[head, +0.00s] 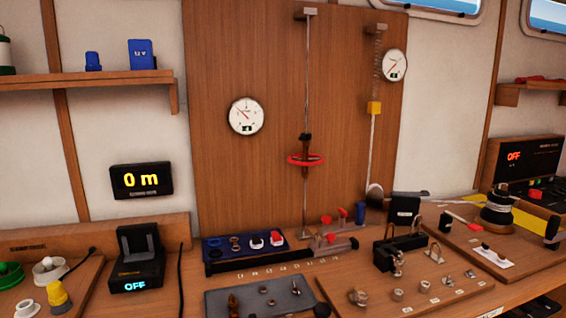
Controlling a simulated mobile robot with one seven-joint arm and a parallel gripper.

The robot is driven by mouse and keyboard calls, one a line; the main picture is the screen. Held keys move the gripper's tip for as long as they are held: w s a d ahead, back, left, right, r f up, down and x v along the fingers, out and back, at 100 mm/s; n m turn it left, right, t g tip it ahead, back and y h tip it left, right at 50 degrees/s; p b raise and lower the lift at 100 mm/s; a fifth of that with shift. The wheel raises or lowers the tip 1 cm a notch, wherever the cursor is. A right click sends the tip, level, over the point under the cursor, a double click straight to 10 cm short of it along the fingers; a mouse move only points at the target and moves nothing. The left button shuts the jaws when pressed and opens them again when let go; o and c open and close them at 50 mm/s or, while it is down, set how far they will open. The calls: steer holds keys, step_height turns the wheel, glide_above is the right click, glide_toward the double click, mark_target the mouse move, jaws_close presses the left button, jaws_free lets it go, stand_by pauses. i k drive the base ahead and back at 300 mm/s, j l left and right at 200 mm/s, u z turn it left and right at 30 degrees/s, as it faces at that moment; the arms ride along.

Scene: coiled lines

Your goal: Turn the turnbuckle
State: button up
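The turnbuckle (305,174) hangs in a thin vertical wire (308,75) in front of the brown wooden wall panel (215,60). Its body is dark brown and slim. A red ring or handle (293,159) sits around its middle, roughly level. The wire runs from a bracket (304,12) at the panel's top down to the bench. A round white dial gauge (246,116) is on the panel to the left of the turnbuckle. My gripper does not show in the head view. Nothing is seen touching the turnbuckle.
A second line with a spring, a yellow block (374,108) and another gauge (394,65) hangs to the right. Below, the bench holds a blue tray (270,253), a grey mat (222,304) and a board with fittings (415,308). The space around the turnbuckle looks clear.

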mark_target(305, 144)
steer(key=l+u, duration=0.45)
steer(key=i+l+u, duration=0.1)
steer(key=l+u, duration=0.15)
steer(key=u, duration=0.15)
steer(key=l+u, duration=0.2)
steer(key=l, duration=0.3)
steer(key=k+l+u, duration=0.2)
steer(key=l, duration=0.3)
steer(key=k+l, duration=0.1)
steer(key=l, duration=0.95)
steer(key=k+l+u, duration=0.1)
steer(key=l, duration=0.45)
steer(key=k+l, duration=0.15)
steer(key=l, duration=0.35)
steer(key=k+l, duration=0.1)
steer(key=l, duration=0.45)
steer(key=i+u, duration=0.05)
